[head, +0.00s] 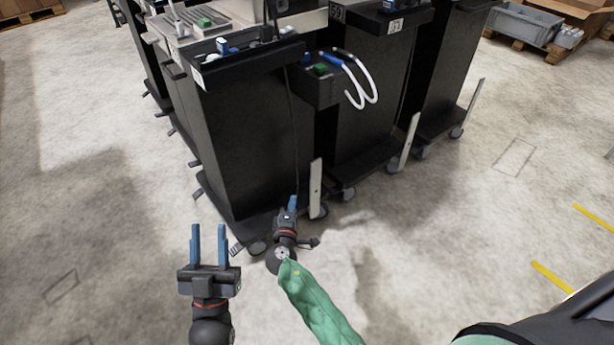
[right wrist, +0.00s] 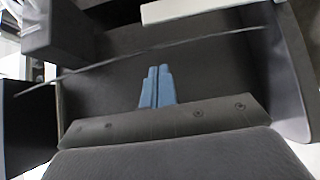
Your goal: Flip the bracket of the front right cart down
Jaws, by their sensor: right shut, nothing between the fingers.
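A row of tall black carts stands at the top of the head view. The nearest black cart (head: 240,140) has a pale, upright bar-shaped bracket (head: 316,188) at its lower right corner. My right gripper (head: 292,201) is shut and empty, low in front of this cart and just left of the bracket, apparently apart from it. In the right wrist view its blue fingers (right wrist: 156,72) are together before a dark panel. A pale bar (right wrist: 200,9) shows at the top there; I cannot tell if it is the bracket. My left gripper (head: 208,230) is open and empty over the floor.
Similar upright brackets stand on the second cart (head: 409,142) and third cart (head: 471,108). A thin dark cable (right wrist: 150,48) crosses the panel. White hoses (head: 362,82) hang between carts. A grey crate (head: 524,24) stands back right. The floor in front is clear.

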